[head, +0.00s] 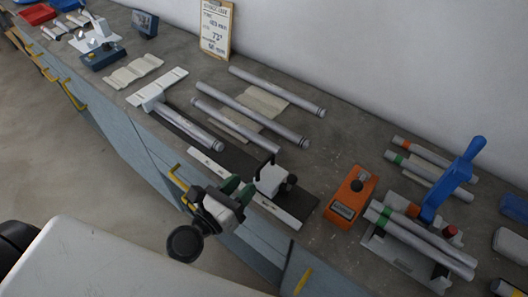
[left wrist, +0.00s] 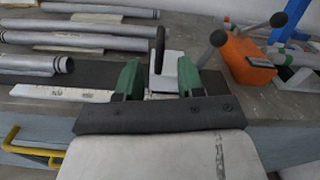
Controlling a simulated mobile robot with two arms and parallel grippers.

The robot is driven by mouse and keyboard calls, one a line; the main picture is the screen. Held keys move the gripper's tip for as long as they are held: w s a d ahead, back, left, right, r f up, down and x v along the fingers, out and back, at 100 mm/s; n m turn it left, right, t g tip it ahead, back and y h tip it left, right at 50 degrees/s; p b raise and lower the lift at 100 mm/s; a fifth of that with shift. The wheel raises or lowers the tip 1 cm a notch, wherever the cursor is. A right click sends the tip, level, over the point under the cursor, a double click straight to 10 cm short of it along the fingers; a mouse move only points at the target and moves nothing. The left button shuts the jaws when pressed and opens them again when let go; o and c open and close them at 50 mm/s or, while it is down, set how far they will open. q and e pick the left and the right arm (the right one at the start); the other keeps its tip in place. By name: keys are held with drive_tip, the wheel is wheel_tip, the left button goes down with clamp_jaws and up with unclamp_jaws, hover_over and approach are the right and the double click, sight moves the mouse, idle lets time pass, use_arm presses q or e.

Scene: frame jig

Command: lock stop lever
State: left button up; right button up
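The stop (head: 270,178) is a white block with an upright black plate, on a dark rail at the bench's front edge. Its lever ends in a dark round knob (head: 292,180) on the block's right side. In the left wrist view the stop (left wrist: 172,72) is just beyond the fingers, and the knob (left wrist: 218,38) stands up to their right. My left gripper (head: 239,190) has green fingertips and is just in front of and left of the stop. In the left wrist view its fingers (left wrist: 157,82) are apart with nothing held between them. My right gripper is not in view.
A white scale strip (head: 278,212) runs along the front edge. An orange box (head: 350,197) with a black-knobbed lever stands right of the stop. Further right is a clamp with a blue handle (head: 452,180) and tubes. Grey tubes (head: 235,125) lie behind the rail.

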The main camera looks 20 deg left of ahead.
sight(258, 169)
use_arm(q)
drive_tip(key=w, duration=0.1)
drive_tip(key=w+d, duration=0.1)
drive_tip(key=w+p, duration=0.1)
drive_tip(key=shift+d+r, duration=0.25)
drive_tip(key=shift+r, duration=0.15)
drive_tip(key=shift+p+x, duration=0.3)
drive_tip(key=shift+x, duration=0.65)
drive_tip(key=x, duration=0.3)
drive_tip(key=shift+w+a+f+p, duration=0.1)
drive_tip(key=shift+w+f+p, duration=0.15)
drive_tip(key=shift+f+p, duration=0.1)
drive_tip(key=shift+c, duration=2)
clamp_jaws()
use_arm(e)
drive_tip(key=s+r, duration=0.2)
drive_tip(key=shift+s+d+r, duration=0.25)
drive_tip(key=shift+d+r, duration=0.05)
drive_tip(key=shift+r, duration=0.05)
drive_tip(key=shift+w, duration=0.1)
